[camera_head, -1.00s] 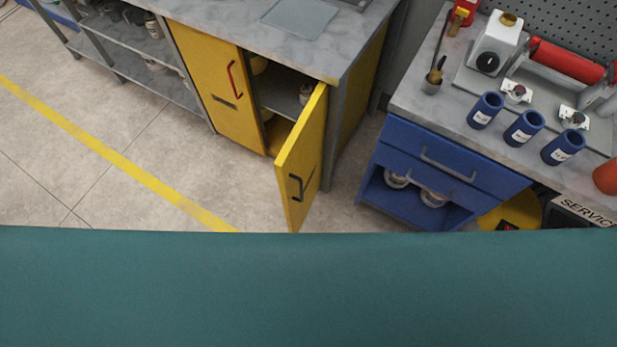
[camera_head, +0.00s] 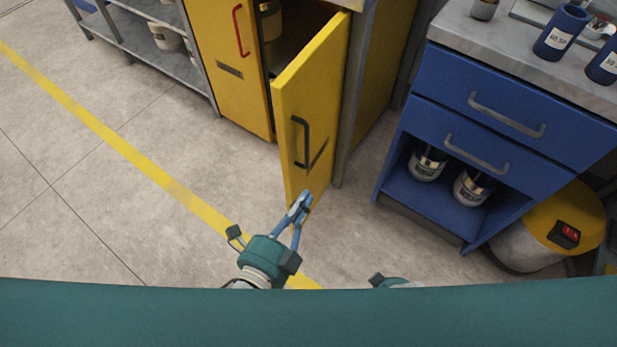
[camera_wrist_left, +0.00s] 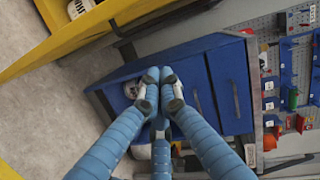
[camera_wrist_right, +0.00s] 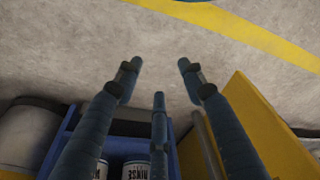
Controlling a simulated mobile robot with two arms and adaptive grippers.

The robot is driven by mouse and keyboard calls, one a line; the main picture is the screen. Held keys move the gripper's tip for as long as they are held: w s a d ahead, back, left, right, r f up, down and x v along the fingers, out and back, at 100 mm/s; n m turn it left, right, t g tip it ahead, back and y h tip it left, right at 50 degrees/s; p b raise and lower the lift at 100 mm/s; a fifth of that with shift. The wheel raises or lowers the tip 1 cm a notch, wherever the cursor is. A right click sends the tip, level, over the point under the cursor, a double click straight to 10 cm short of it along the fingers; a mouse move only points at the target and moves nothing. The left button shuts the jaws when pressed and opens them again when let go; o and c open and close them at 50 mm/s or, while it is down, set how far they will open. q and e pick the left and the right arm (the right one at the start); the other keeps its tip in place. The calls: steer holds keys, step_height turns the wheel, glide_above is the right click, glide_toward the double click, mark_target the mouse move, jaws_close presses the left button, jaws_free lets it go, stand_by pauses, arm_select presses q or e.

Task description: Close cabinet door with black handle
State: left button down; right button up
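The yellow cabinet door (camera_head: 315,95) with the black handle (camera_head: 300,142) stands open, swung out from the cabinet (camera_head: 228,75), whose inside shows behind it. My left gripper (camera_head: 303,198) appears in front of the door's lower part, below the handle; I cannot tell whether it touches the door. In the left wrist view its fingertips (camera_wrist_left: 158,80) are together with nothing between them. My right gripper shows in the right wrist view (camera_wrist_right: 160,72), fingers spread and empty, with a yellow panel (camera_wrist_right: 255,125) to the right. In the head view only a bit of my right wrist shows.
The neighbouring yellow door with a red handle (camera_head: 239,30) is shut. A blue drawer cabinet (camera_head: 475,110) with cans on its open shelf stands to the right. A yellow-topped drum (camera_head: 550,225) is beside it. A grey shelf rack (camera_head: 150,50) is at the left. Floor left of the door is clear.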

mark_target(307, 149)
arm_select(q)
step_height(307, 149, up, 5)
steer(key=s+m+t+b, duration=0.1)
steer(key=m+t+b, duration=0.1)
steer(key=w+a+x, duration=0.1)
steer(key=a+x, duration=0.1)
steer(key=x, duration=0.9)
steer(key=shift+w+a+h, duration=0.2)
steer(key=shift+w+h, duration=0.05)
steer(key=shift+h, duration=0.05)
arm_select(e)
steer(key=shift+w+a+f, duration=0.1)
steer(key=shift+w+f, duration=0.15)
arm_select(q)
steer(key=shift+a+g+p, duration=0.1)
steer(key=shift+g+p, duration=0.2)
steer(key=shift+w+a+m+h, duration=0.15)
steer(key=shift+a+m+h, duration=0.2)
steer(key=shift+h, duration=0.25)
steer(key=shift+w+a+f+m+g+h, duration=0.1)
steer(key=shift+a+m+g+h, duration=0.15)
steer(key=shift+a+g+h, duration=0.2)
arm_select(e)
steer(key=shift+s+f, duration=0.45)
steer(key=shift+f, duration=0.25)
